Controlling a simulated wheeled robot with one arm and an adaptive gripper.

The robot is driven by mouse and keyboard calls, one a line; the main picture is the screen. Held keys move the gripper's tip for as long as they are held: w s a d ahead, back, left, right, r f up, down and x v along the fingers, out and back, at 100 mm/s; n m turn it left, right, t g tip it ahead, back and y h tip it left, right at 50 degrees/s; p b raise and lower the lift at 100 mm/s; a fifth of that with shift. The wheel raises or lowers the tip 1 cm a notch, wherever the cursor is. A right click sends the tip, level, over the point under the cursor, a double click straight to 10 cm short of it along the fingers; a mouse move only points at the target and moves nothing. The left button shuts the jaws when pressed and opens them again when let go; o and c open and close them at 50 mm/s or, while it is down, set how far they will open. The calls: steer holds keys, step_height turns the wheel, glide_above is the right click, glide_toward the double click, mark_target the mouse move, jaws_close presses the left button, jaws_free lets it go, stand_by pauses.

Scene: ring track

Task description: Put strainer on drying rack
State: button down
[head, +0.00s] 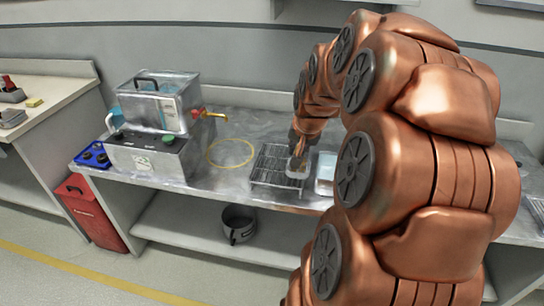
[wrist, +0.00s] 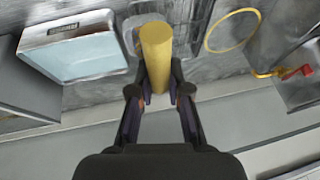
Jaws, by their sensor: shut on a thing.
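My gripper (wrist: 159,90) is shut on a thick yellow handle (wrist: 155,50) in the wrist view. A pale, rounded rim (wrist: 131,30) shows beside the handle's far end and seems to be the strainer's basket. In the head view my gripper (head: 296,148) is at the right part of the wire drying rack (head: 268,170), with the pale basket (head: 298,172) just below it. The rack's wires (wrist: 196,18) also show right of the handle in the wrist view. I cannot tell whether the basket touches the rack.
A clear tray of bluish liquid (head: 325,172) stands right of the rack, partly behind my arm. A yellow ring (head: 230,153) lies flat on the metal bench to its left. Grey apparatus (head: 155,155) with a yellow tap is further left. A pot (head: 238,223) sits on the lower shelf.

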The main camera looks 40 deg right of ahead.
steer(key=w+d+f+p, duration=0.2)
steer(key=w, duration=0.6)
steer(key=w+d+f+p, duration=0.3)
steer(key=w, duration=0.5)
steer(key=shift+d, duration=0.25)
stand_by(0.4)
steer(key=c, duration=1.1)
jaws_free()
steer(key=shift+c, duration=0.2)
steer(key=b+v, duration=0.2)
steer(key=v, duration=1)
